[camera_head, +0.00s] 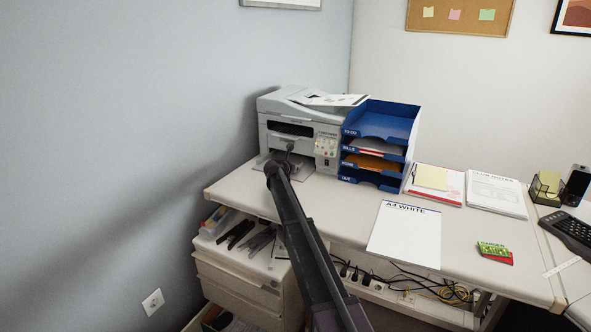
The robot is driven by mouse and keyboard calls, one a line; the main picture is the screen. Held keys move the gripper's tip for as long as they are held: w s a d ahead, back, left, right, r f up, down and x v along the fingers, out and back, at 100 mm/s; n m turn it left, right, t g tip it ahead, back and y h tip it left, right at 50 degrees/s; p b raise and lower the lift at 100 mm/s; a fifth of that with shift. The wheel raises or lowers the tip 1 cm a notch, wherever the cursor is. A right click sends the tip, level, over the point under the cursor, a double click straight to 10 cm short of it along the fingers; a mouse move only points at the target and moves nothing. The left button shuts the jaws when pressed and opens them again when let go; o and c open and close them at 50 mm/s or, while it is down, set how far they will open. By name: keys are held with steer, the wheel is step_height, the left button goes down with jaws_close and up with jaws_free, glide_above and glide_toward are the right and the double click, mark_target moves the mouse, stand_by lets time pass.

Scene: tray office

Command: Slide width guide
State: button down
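A light grey printer (313,128) stands on the desk against the left wall. Its lower tray (303,172) is open at the front. My arm reaches up from the bottom, and my gripper (288,151) is at the tray, in front of the printer's lower opening. The gripper is small and dark here, so its finger state cannot be made out. I cannot pick out the width guide; the gripper and arm cover part of the tray. Whether the gripper touches anything is unclear.
A blue letter tray stack (409,118) stands close on the printer's right. An A4 WHITE paper pack (405,235) lies on the desk (465,240) at the front. Cables (430,288) hang under the desk.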

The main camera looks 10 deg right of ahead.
mark_target(307, 176)
steer(key=shift+s+d, duration=0.85)
steer(key=shift+d, duration=0.35)
steer(key=shift+s+d, duration=0.85)
steer(key=shift+d, duration=0.3)
steer(key=c, duration=0.6)
jaws_free()
steer(key=shift+w, duration=0.1)
steer(key=shift+c, duration=0.2)
